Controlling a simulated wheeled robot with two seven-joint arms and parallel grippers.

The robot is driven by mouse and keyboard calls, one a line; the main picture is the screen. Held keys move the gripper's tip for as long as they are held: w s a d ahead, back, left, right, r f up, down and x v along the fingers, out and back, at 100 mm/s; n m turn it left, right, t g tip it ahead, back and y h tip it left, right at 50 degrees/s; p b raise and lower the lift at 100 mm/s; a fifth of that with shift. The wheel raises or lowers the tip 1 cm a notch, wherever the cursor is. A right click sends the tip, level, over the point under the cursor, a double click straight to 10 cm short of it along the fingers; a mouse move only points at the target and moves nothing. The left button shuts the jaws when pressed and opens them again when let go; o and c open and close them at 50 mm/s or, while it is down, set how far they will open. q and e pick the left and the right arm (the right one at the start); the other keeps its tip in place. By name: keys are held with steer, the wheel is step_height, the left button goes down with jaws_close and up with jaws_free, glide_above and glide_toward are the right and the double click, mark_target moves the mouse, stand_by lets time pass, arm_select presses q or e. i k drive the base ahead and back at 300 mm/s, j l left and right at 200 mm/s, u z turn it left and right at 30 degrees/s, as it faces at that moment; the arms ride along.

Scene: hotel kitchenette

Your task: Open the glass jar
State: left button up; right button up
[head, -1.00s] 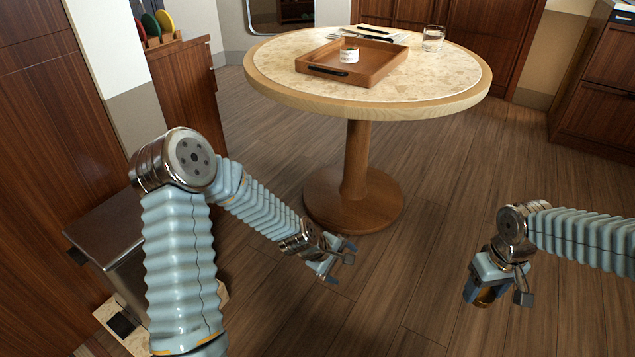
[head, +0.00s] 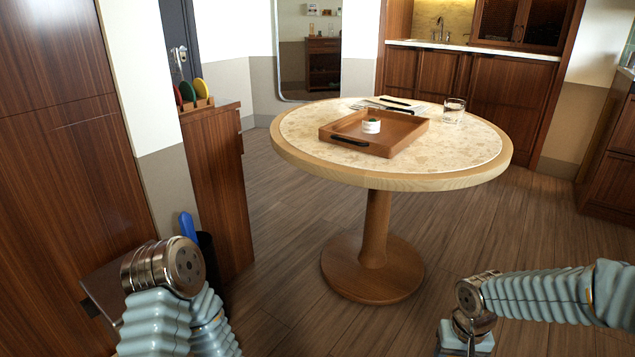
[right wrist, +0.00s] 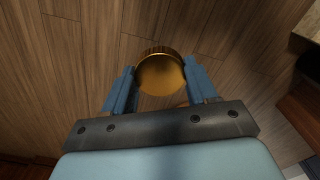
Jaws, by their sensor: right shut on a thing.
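A round gold lid (right wrist: 160,73) sits between the two blue fingers of my right gripper (right wrist: 160,84), which is shut on it in the right wrist view. I cannot tell whether a glass jar is under the lid. In the head view the right wrist shows at the bottom right, with the fingers cut off by the frame edge. A clear glass vessel (head: 453,111) stands upright on the right side of the round table (head: 300,161), with no lid visible on it. My left arm shows at the bottom left; its gripper is out of frame.
A cabinet with a coloured-disc rack (head: 195,103) stands left. Open wooden floor surrounds the table pedestal (head: 375,235).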

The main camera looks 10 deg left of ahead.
mark_target(370, 122)
steer(key=i+l+u, duration=0.15)
steer(key=l+u, duration=0.35)
steer(key=i+l+u, duration=0.1)
steer(key=l+u, duration=0.85)
steer(key=k+l+u, duration=0.15)
steer(key=l+u, duration=0.35)
steer(key=l, duration=0.15)
